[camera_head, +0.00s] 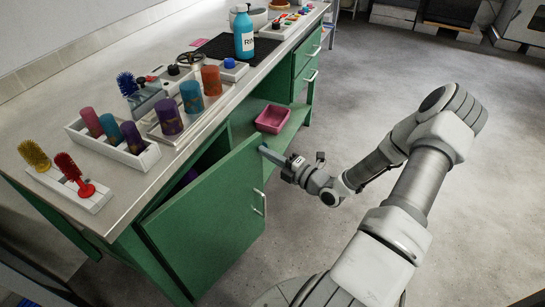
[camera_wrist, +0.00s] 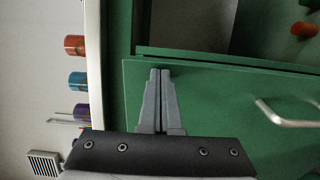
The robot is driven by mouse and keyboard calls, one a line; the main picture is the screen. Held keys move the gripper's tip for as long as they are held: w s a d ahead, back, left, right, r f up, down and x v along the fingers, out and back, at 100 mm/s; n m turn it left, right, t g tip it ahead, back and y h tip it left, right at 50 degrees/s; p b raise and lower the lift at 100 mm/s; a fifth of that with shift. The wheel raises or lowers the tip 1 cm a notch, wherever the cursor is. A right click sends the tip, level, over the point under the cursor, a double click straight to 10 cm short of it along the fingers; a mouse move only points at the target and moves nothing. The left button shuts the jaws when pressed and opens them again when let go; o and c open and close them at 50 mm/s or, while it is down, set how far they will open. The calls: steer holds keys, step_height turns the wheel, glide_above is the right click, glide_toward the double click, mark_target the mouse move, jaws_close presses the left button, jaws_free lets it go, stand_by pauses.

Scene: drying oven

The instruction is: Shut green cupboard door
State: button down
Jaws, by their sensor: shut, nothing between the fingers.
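The green cupboard door (camera_head: 205,222) stands ajar at the front of the bench, with a dark gap along its top. Its metal handle (camera_head: 261,203) is near the free right edge and also shows in the wrist view (camera_wrist: 288,120). My gripper (camera_head: 266,152) is at the door's upper free corner, on the right side of it. In the wrist view my gripper's fingers (camera_wrist: 160,74) are together and empty, in front of the green door panel (camera_wrist: 225,105), with the tips close to its edge. I cannot tell whether they touch it.
A pink tray (camera_head: 272,119) sits on the open green shelf right of the door. The worktop (camera_head: 60,112) above carries brushes, colored cups and a blue bottle (camera_head: 243,36). Grey floor (camera_head: 300,225) is clear in front of the door and to the right.

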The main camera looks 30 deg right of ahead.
steer(key=b+x, duration=0.3)
steer(key=x, duration=0.3)
steer(key=shift+w+f, duration=0.15)
steer(key=shift+w, duration=0.05)
steer(key=shift+w+a, duration=0.2)
steer(key=shift+w, duration=0.2)
steer(key=shift+s+d, duration=0.1)
steer(key=shift+d, duration=0.05)
